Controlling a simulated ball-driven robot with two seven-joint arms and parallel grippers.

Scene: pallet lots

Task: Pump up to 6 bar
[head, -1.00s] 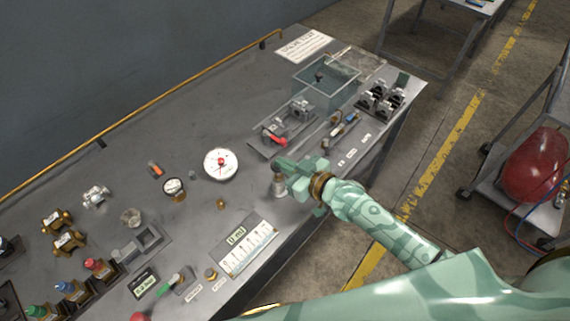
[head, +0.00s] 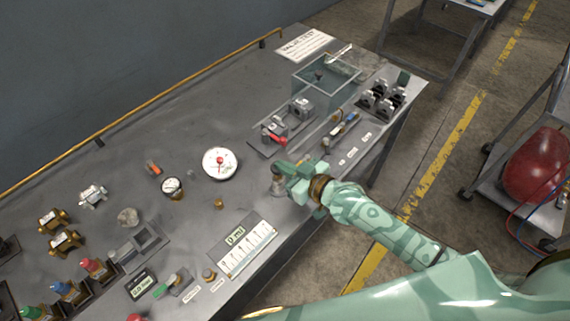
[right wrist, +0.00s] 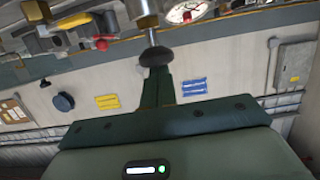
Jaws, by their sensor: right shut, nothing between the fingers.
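The hand pump (head: 278,182), a small metal cylinder, stands upright near the front edge of the bench. In the right wrist view its dark round knob (right wrist: 154,56) sits on a thin rod. My right gripper (head: 284,170) is shut and empty, at the top of the pump. In the right wrist view the shut fingertips (right wrist: 157,68) are right at the knob; I cannot tell whether they touch it. The round white gauge (head: 220,163) with a red centre lies left of the pump; its reading is too small to tell. My left gripper is not in view.
A labelled white chart (head: 246,248) lies below the pump. A clamp fixture with a red handle (head: 276,138), a clear tank (head: 328,80) and black holders (head: 380,100) stand to the upper right. Brass and coloured fittings (head: 72,291) fill the left front. The back of the bench is mostly clear.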

